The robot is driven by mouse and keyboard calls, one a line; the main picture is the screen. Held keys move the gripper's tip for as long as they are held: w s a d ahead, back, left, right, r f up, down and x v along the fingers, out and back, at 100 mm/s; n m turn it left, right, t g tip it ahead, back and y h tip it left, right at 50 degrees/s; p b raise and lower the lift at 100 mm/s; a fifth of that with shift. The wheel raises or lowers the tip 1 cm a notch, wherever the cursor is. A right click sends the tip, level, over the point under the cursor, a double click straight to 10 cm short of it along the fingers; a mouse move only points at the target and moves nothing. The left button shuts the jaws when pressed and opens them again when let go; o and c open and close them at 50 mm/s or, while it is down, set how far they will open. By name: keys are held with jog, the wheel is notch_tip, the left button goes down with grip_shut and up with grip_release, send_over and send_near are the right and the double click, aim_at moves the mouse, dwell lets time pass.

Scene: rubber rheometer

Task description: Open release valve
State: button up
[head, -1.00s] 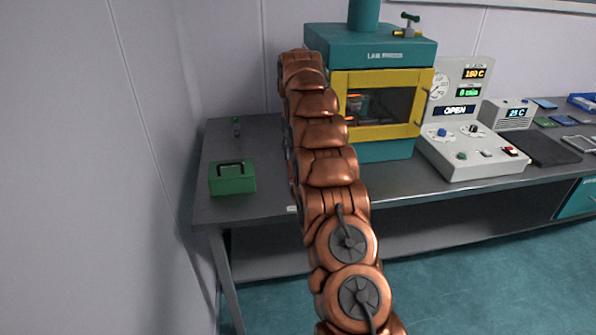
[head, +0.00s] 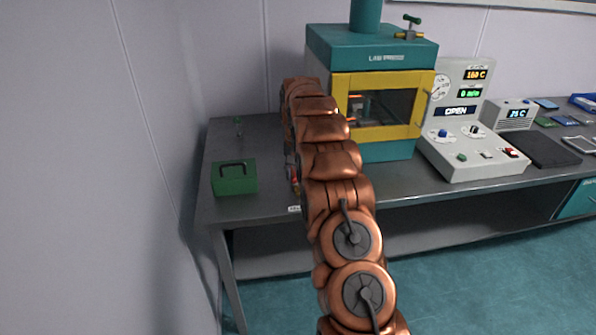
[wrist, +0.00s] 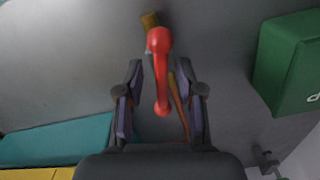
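A red, round-ended lever (wrist: 160,75) shows in the middle of the wrist view, with a small brass piece (wrist: 149,19) at its far end. It looks like the release valve's handle. My gripper (wrist: 159,66) is open, with one dark finger on each side of the lever in the picture. I see gaps between the fingers and the lever, and cannot tell the depth between them. In the head view my copper arm hides the gripper and most of this spot; a small red bit (head: 295,178) shows at the arm's left edge.
A green box (head: 234,179) stands left on the grey bench (head: 265,203); it also shows in the wrist view (wrist: 290,62). The teal and yellow press (head: 372,60), with a green-handled valve (head: 411,27) on top, stands behind right. A control panel (head: 470,150) is farther right.

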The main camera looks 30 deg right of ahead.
jog(key=shift+f, duration=0.1)
jog(key=shift+c, duration=0.2)
grip_shut()
jog(key=shift+f+n+b, duration=0.25)
jog(key=shift+n+b, duration=0.25)
jog(key=shift+b, duration=0.4)
jog(key=shift+s+d+r+n+b, duration=0.1)
jog(key=shift+r+n+b, duration=0.1)
jog(key=shift+n+b, duration=0.7)
jog(key=shift+p, duration=0.3)
jog(key=shift+c, duration=0.2)
grip_release()
jog(key=shift+o, duration=0.4)
